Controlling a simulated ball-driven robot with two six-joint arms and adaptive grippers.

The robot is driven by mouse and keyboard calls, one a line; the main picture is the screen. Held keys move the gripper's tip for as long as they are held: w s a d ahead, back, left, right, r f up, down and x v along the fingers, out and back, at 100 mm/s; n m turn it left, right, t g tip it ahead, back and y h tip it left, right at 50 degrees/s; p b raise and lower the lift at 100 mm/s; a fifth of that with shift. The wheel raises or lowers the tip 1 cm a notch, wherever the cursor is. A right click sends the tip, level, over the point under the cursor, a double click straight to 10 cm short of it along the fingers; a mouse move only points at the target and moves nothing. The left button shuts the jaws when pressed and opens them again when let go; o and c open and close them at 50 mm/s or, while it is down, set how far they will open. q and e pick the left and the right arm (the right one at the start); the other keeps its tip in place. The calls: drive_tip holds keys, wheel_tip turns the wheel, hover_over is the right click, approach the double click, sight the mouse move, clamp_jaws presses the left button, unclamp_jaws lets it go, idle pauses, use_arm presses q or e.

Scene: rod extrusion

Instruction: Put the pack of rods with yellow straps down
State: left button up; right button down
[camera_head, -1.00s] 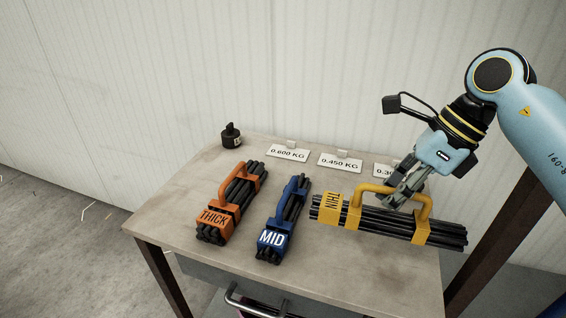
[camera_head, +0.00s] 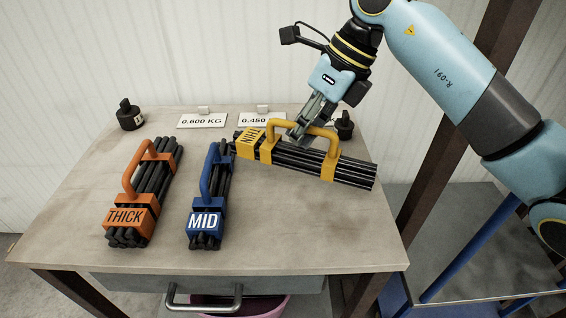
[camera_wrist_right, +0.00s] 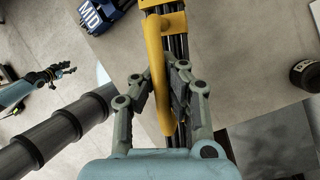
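The yellow-strapped pack of black rods (camera_head: 305,163), its front label partly readable, is at the right part of the table, lying roughly level with its left end near the blue pack. My right gripper (camera_head: 300,130) is shut on its yellow handle. In the right wrist view the yellow handle (camera_wrist_right: 158,75) runs between the fingers of my right gripper (camera_wrist_right: 158,85). I cannot tell whether the pack touches the table. What looks like my left gripper (camera_wrist_right: 55,74) shows small at the left of the wrist view, its opening unclear.
The table (camera_head: 110,195) also holds the orange THICK pack (camera_head: 140,195), the blue MID pack (camera_head: 208,200), and two black weights (camera_head: 130,116) (camera_head: 344,126). Cards reading 0.600 KG (camera_head: 202,121) and 0.450 (camera_head: 262,119) stand at the back. Bare tabletop lies front right.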

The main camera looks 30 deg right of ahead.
sight(300, 164)
wheel_tip(300, 164, down, 3)
drive_tip(key=shift+r, duration=0.1)
use_arm(q)
drive_tip(key=shift+s+f, duration=0.3)
drive_tip(key=shift+s, duration=0.2)
use_arm(e)
drive_tip(key=shift+f, duration=2.05)
use_arm(q)
drive_tip(key=shift+f+b, duration=0.1)
drive_tip(key=shift+b, duration=0.2)
use_arm(e)
drive_tip(key=shift+f, duration=0.1)
drive_tip(key=c, duration=2)
unclamp_jaws()
drive_tip(key=shift+f, duration=0.1)
use_arm(q)
drive_tip(key=shift+a, duration=0.1)
use_arm(e)
drive_tip(key=o, duration=0.5)
drive_tip(key=shift+r, duration=0.2)
drive_tip(key=v, duration=0.7)
drive_tip(key=shift+r+p, duration=0.25)
drive_tip(key=shift+p, duration=0.15)
use_arm(q)
drive_tip(key=shift+w+r, duration=0.15)
drive_tip(key=shift+r, duration=0.3)
